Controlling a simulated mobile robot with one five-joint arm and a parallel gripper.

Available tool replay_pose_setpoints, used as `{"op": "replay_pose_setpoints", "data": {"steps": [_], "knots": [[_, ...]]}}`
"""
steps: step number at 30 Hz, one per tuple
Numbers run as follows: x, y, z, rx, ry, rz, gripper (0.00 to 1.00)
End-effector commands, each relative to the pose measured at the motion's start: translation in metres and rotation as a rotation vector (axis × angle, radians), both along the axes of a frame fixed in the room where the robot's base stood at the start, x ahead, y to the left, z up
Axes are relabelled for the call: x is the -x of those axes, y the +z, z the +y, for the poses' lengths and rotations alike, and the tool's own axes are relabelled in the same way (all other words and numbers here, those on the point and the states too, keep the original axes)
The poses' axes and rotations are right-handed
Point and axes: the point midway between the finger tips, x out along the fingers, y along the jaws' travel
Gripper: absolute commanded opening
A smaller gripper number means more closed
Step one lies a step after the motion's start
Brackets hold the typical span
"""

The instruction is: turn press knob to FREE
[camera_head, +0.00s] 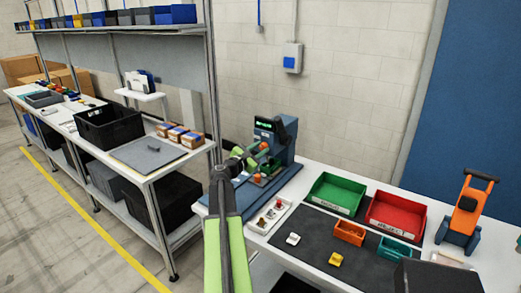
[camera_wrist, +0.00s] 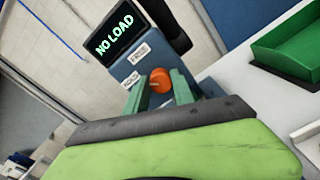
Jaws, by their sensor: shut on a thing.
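The press (camera_head: 283,147) is a blue-grey machine on the white bench, with a dark screen. In the wrist view its screen (camera_wrist: 122,36) reads "NO LOAD" in green. The press knob (camera_wrist: 160,77) is round and orange, on the press face below the screen. My gripper (camera_wrist: 159,90) has its two green fingers on either side of the knob and is shut on it. Two small white labels (camera_wrist: 139,53) sit by the knob; their print is too small to read surely. In the head view my gripper (camera_head: 258,152) reaches the press front and partly hides it.
Right of the press stand a green bin (camera_head: 336,193), a red bin (camera_head: 397,214) and an orange-and-blue fixture (camera_head: 466,208). A white tray (camera_head: 268,217) of small parts lies in front.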

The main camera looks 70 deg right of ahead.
Motion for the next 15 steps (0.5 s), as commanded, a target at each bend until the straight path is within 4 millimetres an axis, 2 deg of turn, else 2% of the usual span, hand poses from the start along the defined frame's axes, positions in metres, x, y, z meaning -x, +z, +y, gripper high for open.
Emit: {"op": "replay_pose_setpoints", "data": {"steps": [15], "knots": [[0.0021,-0.0023,0.0011,0.120,-0.002,-0.465,0.00]]}}
